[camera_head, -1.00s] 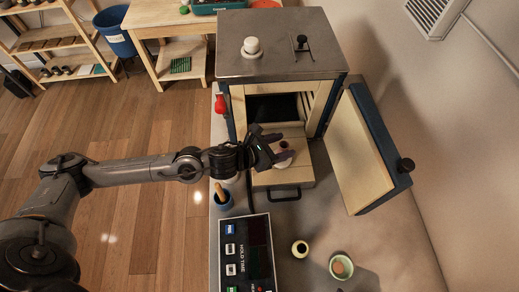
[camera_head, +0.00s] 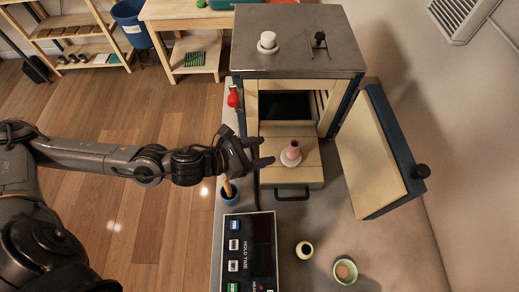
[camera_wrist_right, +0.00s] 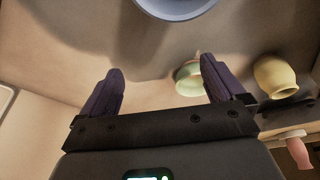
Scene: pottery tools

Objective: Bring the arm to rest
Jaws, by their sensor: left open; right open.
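My left gripper (camera_head: 264,152) is open and empty, just left of a small pink vase (camera_head: 292,150). The vase stands upright on a white disc (camera_head: 291,161) on the kiln's pulled-out shelf (camera_head: 309,173). There is a gap between the fingers and the vase. My right gripper (camera_wrist_right: 160,66) is open and empty in the right wrist view; it does not show in the head view.
The kiln (camera_head: 290,50) stands behind, its door (camera_head: 375,150) open to the right. A control panel (camera_head: 249,250), a yellowish jar (camera_head: 304,249) and a green bowl (camera_head: 345,270) are in front. A blue pot (camera_head: 227,194) holds a wooden tool. Wooden floor lies at left.

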